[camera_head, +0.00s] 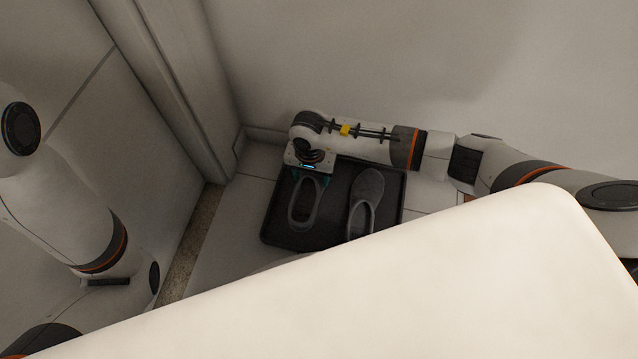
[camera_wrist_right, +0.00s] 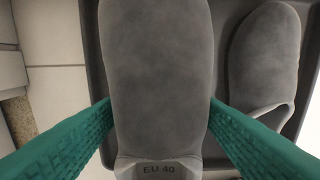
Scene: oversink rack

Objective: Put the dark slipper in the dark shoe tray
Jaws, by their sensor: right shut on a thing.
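A dark grey slipper (camera_head: 292,216) is between the teal fingers of my right gripper (camera_head: 309,183), over the left part of the dark shoe tray (camera_head: 333,218). In the right wrist view the same slipper (camera_wrist_right: 158,70) fills the middle, with "EU 40" on its insole, and my right gripper (camera_wrist_right: 160,112) is shut on its sides. I cannot tell whether its sole touches the tray. A second grey slipper (camera_head: 368,186) lies in the right part of the tray; it also shows in the wrist view (camera_wrist_right: 265,55). My left gripper is out of view.
The tray lies on a tiled floor (camera_head: 234,215) in a corner, near the back wall (camera_head: 380,60) and a pale door frame (camera_head: 165,75). A large white surface (camera_head: 400,300) covers the foreground and hides the tray's near right part.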

